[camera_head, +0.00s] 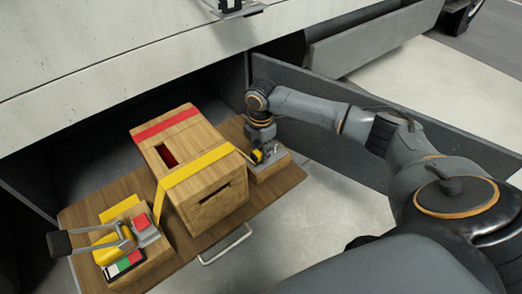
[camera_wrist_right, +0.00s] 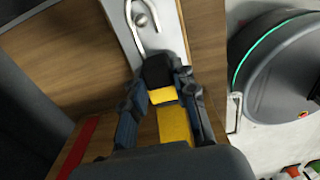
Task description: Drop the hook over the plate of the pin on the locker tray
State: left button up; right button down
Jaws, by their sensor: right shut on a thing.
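My right gripper (camera_head: 262,149) is low over the wooden block at the right end of the locker tray (camera_head: 78,212). In the right wrist view its fingers (camera_wrist_right: 160,82) are shut on the black and yellow end piece of the hook (camera_wrist_right: 158,72). The bright bent wire of the hook lies just beyond the fingertips, over a light metal plate (camera_wrist_right: 139,42). The round head of the pin (camera_wrist_right: 141,18) shows by the wire. I cannot tell whether the wire is seated or above it. My left gripper is not in view.
A wooden crate (camera_head: 215,208) with a red band and a yellow strap (camera_head: 200,165) stands mid-tray.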

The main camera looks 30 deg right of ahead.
jog(key=shift+f, duration=0.15)
jog(key=c, duration=1)
grip_release()
